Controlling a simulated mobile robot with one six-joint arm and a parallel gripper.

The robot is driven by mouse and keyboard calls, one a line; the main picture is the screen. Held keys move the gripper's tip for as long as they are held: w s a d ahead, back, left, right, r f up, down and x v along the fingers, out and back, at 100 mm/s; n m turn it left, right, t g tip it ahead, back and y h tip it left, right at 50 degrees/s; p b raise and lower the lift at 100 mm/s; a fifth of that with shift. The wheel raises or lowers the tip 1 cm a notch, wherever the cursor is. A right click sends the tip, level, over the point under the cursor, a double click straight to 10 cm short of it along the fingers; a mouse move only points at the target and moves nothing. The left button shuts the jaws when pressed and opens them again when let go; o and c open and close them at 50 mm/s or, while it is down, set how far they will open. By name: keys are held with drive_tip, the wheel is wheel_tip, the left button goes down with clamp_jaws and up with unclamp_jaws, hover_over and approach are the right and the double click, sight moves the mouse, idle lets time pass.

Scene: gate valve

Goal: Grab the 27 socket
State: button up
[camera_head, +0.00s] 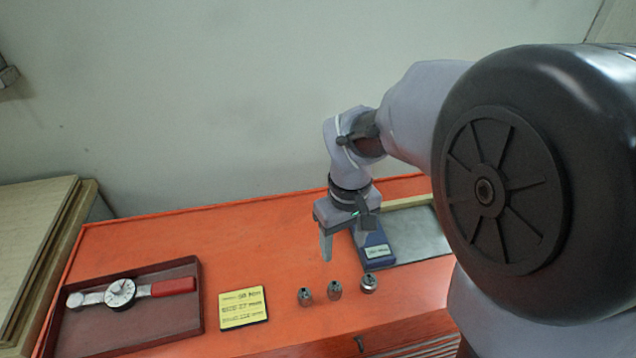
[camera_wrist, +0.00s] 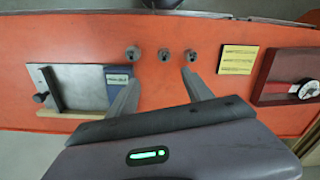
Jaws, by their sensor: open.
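Three small metal sockets stand apart in a row on the orange bench: a left socket (camera_head: 305,297), a middle socket (camera_head: 335,290) and a right socket (camera_head: 369,283) in the head view. In the wrist view the row is reversed, with the middle socket (camera_wrist: 163,55) between the other two. No size marking is legible, so I cannot tell which is the 27 socket. My gripper (camera_head: 338,250) hangs fingers down above the bench, behind the row. In the wrist view my gripper (camera_wrist: 161,77) is open and empty, its fingers spread either side of the middle socket's line.
A yellow note (camera_head: 243,308) lies left of the sockets. A dark red tray (camera_head: 190,325) holds a dial torque wrench (camera_head: 121,293). A blue-fronted block with a label (camera_head: 377,251) and a grey plate (camera_head: 415,235) lie behind the right socket. The wall is behind the bench.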

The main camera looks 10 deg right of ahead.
drive_tip(key=b, duration=0.4)
approach(335, 285)
wheel_tip(335, 285, down, 5)
drive_tip(key=shift+f, duration=0.1)
wheel_tip(335, 285, down, 5)
drive_tip(key=shift+f+b, duration=0.1)
drive_tip(key=shift+b, duration=0.7)
clamp_jaws()
